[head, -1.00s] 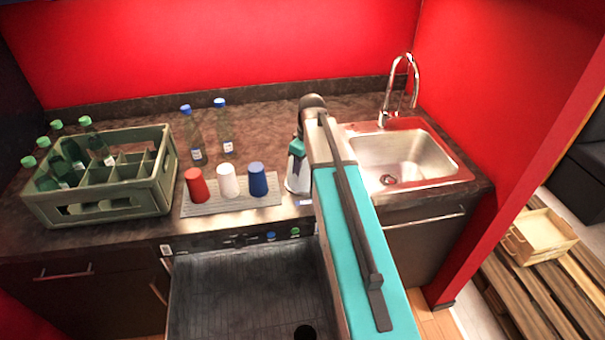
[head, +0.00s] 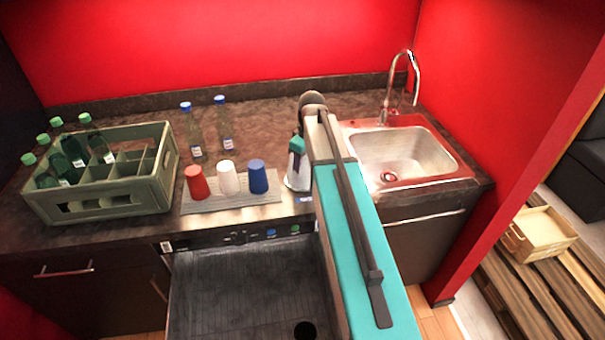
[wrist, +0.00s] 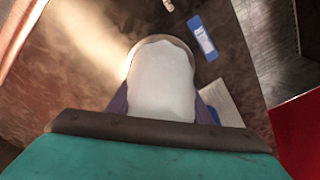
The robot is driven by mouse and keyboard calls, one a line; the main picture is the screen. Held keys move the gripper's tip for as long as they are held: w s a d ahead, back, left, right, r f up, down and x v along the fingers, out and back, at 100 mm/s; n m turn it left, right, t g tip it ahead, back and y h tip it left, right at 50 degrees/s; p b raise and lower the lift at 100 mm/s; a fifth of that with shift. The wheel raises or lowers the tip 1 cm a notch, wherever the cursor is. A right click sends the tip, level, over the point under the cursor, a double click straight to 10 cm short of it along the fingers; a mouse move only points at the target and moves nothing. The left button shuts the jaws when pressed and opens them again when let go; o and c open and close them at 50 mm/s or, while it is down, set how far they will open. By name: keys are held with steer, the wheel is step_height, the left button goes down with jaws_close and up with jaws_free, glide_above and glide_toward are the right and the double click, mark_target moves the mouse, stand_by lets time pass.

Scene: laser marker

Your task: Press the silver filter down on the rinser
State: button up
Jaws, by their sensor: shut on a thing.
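My gripper (head: 298,182) is over the counter's front part, between the cups and the sink, partly hidden by my arm. In the wrist view my gripper (wrist: 162,106) has a purple finger on each side of a pale rounded thing (wrist: 162,80) and is shut on it. A thin grey-silver rim (wrist: 172,39) curves around its far end. I cannot tell whether this rim is the silver filter, or whether it touches the counter. I cannot make out the rinser for certain.
Red, white and blue cups (head: 228,178) stand on a grey mat (head: 215,206) left of the gripper. Two blue-capped bottles (head: 225,135) are behind. A green crate (head: 150,190) is at left, a sink (head: 400,155) at right. A blue-and-white label (wrist: 203,37) lies near the gripper.

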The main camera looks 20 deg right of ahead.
steer(key=shift+r, duration=0.1)
steer(key=shift+r+p, duration=2.75)
steer(key=shift+r, duration=1.65)
